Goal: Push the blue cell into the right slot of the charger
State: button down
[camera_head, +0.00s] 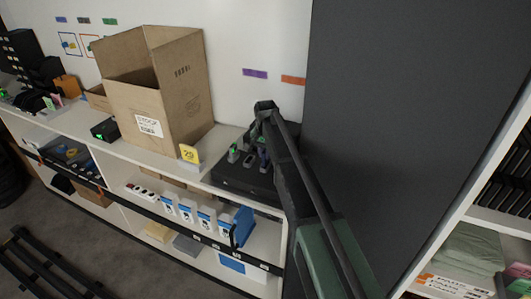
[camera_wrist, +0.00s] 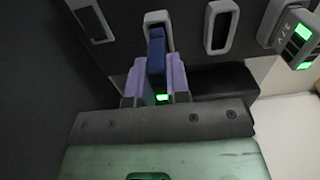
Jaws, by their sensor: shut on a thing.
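The blue cell (camera_wrist: 156,52) stands between the two purple fingertips of my gripper (camera_wrist: 158,82) in the wrist view, and the gripper is shut on it. Its far end lines up with a pale-rimmed slot (camera_wrist: 158,16) of the dark charger (camera_wrist: 188,55). I cannot tell how deep it sits. In the head view the charger (camera_head: 240,182) is a black box on the white shelf, and my gripper (camera_head: 262,157) is over its right part. The cell is hard to make out there.
Empty pale-rimmed slots show on both sides, one (camera_wrist: 220,28) right and one (camera_wrist: 92,20) left, in the wrist view. A grey cell (camera_wrist: 293,32) with green lights stands farther right. A yellow sign (camera_head: 190,153) and open carton (camera_head: 155,90) are left of the charger; a dark panel (camera_head: 400,110) is right.

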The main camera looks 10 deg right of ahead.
jog(key=shift+f, duration=0.15)
jog(key=shift+f+b, duration=0.3)
jog(key=shift+b, duration=0.15)
jog(key=shift+f+b, duration=0.55)
dwell(0.7)
jog(key=c, duration=1)
grip_release()
notch_tip(320, 180, up, 11)
jog(key=p, duration=1.1)
jog(key=shift+r, duration=0.1)
